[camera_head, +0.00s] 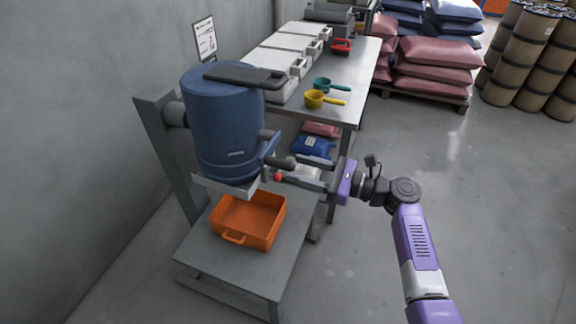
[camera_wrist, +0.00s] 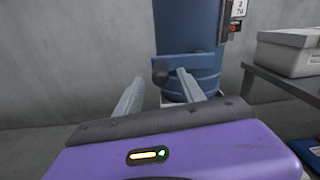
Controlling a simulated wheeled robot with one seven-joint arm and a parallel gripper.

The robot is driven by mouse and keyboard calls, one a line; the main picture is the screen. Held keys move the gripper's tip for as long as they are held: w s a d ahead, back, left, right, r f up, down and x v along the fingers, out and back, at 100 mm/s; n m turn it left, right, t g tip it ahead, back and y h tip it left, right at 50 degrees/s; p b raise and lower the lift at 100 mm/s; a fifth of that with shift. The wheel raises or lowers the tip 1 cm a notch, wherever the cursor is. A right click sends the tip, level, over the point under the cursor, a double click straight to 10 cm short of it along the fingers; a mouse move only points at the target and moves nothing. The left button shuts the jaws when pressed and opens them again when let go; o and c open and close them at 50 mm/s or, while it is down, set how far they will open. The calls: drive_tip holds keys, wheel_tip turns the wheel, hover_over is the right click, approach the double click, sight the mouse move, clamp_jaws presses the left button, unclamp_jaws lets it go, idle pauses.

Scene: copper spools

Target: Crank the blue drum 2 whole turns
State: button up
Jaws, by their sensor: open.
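The blue drum (camera_head: 225,125) stands upright in a grey stand against the wall, with a dark bar across its top. A dark crank grip (camera_head: 281,162) sticks out from its lower right side. In the wrist view the blue drum (camera_wrist: 188,28) is straight ahead and the round end of the crank grip (camera_wrist: 160,73) shows between my fingers. My gripper (camera_head: 295,168) is to the right of the drum, its two fingers open and pointing at the grip. In the wrist view my gripper (camera_wrist: 160,85) is empty. I cannot tell whether a finger touches the grip.
An orange bin (camera_head: 248,222) sits on a low grey table (camera_head: 215,258) below the drum. A red knob (camera_head: 278,177) is close to my fingers. A long metal table (camera_head: 345,85) with white boxes and scoops stands behind.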

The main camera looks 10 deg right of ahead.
sight(294, 168)
drive_tip(key=shift+x, duration=1.95)
clamp_jaws()
drive_tip(key=shift+f, duration=0.1)
